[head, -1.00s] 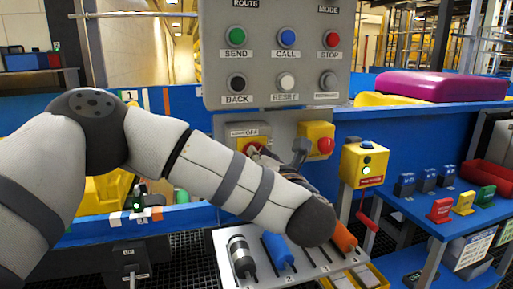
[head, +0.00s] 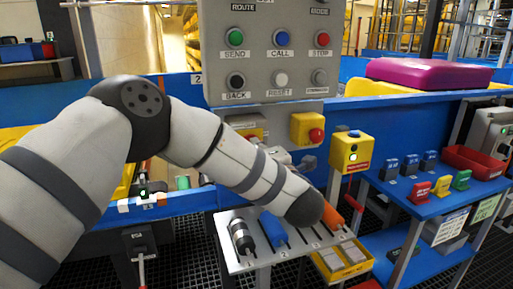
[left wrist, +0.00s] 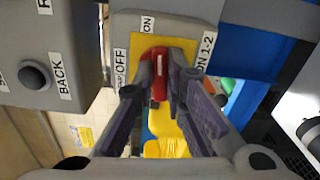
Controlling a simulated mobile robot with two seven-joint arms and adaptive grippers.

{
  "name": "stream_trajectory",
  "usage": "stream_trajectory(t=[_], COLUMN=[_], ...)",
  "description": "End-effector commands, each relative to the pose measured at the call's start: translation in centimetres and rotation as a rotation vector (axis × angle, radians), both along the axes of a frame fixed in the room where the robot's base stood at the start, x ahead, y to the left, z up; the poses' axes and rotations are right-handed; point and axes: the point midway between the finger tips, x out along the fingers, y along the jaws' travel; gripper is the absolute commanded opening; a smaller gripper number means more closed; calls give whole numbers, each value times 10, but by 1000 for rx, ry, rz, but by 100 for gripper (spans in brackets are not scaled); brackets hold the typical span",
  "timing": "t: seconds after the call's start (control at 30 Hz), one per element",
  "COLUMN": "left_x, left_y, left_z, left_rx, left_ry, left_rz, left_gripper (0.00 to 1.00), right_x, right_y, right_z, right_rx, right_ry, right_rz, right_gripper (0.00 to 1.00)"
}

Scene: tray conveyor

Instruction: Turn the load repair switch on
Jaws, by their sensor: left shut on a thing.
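The switch is a red handle (left wrist: 158,62) with a white line, set on a yellow plate (left wrist: 185,47) with ON and OFF labels in the left wrist view. The white line runs roughly toward the ON label. My left gripper (left wrist: 161,82) has its two fingers closed on either side of the red handle. My right gripper is in neither view.
A grey button panel (head: 268,55) hangs above the switch. A yellow box with a red button (head: 308,129) is just right of it. A tool shelf (head: 262,243) stands below my arm. A blue table (head: 400,205) with several colored blocks is at right.

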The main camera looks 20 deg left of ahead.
Motion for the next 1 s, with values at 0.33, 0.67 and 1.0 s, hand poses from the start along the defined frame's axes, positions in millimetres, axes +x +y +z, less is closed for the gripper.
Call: stream_trajectory(t=[0.33,0.67,1.0], left_x=[0,0,0], left_y=[0,0,0], left_z=[0,-1,-1], left_rx=[109,132,131], left_ry=[73,88,88], left_rz=[1,1,1], left_gripper=[0,0,32], right_x=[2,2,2], right_y=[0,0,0], right_z=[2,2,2], right_rx=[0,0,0], right_ry=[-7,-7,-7], right_rz=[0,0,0], right_gripper=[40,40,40])
